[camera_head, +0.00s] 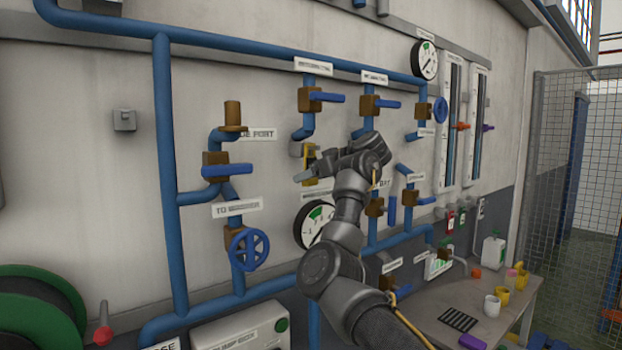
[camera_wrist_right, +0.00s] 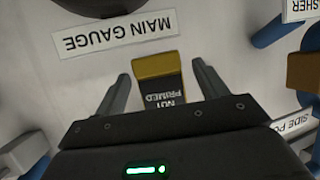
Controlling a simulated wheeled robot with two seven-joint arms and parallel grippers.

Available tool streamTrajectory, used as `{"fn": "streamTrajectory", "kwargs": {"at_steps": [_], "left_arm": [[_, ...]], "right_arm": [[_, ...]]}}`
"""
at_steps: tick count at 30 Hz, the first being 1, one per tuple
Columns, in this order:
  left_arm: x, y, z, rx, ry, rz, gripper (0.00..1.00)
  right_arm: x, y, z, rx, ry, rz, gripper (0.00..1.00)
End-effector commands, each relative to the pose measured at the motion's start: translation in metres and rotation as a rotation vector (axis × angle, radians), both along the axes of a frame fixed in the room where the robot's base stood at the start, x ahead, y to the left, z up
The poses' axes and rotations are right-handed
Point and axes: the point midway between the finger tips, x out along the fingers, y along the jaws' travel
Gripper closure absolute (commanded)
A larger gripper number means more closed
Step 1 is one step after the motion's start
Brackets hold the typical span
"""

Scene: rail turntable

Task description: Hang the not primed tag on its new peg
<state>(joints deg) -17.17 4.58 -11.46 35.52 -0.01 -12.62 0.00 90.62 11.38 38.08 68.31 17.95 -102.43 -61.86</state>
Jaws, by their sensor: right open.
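The not primed tag (camera_wrist_right: 160,85) is a black and yellow plate with its lettering upside down in the right wrist view. It lies between the two spread fingers of my right gripper (camera_wrist_right: 160,90), with a gap on each side. In the head view the tag (camera_head: 308,158) shows as a small yellow and black piece on the wall, partly hidden by my right gripper (camera_head: 304,176). That gripper is open. How the tag is held on the wall is hidden. A grey wall bracket (camera_head: 124,120) is at the left; I cannot tell if it is a peg. My left gripper is out of view.
The main gauge label (camera_wrist_right: 118,34) lies just beyond the fingertips. A round gauge (camera_head: 315,222), blue pipes (camera_head: 168,180) and valves with blue handles (camera_head: 228,170) surround the gripper. A table (camera_head: 430,322) with cups is at lower right. The wall at upper left is mostly bare.

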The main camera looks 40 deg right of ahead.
Motion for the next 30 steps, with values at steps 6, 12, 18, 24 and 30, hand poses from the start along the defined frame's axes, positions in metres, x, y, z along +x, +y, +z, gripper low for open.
{"fn": "streamTrajectory", "kwargs": {"at_steps": [6,12,18,24,30], "left_arm": [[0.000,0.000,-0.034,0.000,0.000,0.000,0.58],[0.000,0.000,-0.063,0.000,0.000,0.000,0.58],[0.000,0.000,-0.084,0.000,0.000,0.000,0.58],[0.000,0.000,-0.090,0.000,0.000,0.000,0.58],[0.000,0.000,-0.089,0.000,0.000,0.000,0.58]], "right_arm": [[-0.038,-0.011,0.009,0.000,-0.005,-0.004,0.28],[-0.073,-0.018,0.022,-0.001,-0.001,0.000,0.28],[-0.085,-0.021,0.031,0.000,-0.002,0.000,0.28],[-0.091,-0.022,0.037,0.001,-0.001,-0.001,0.28],[-0.091,-0.022,0.038,0.001,0.000,-0.001,0.28]]}}
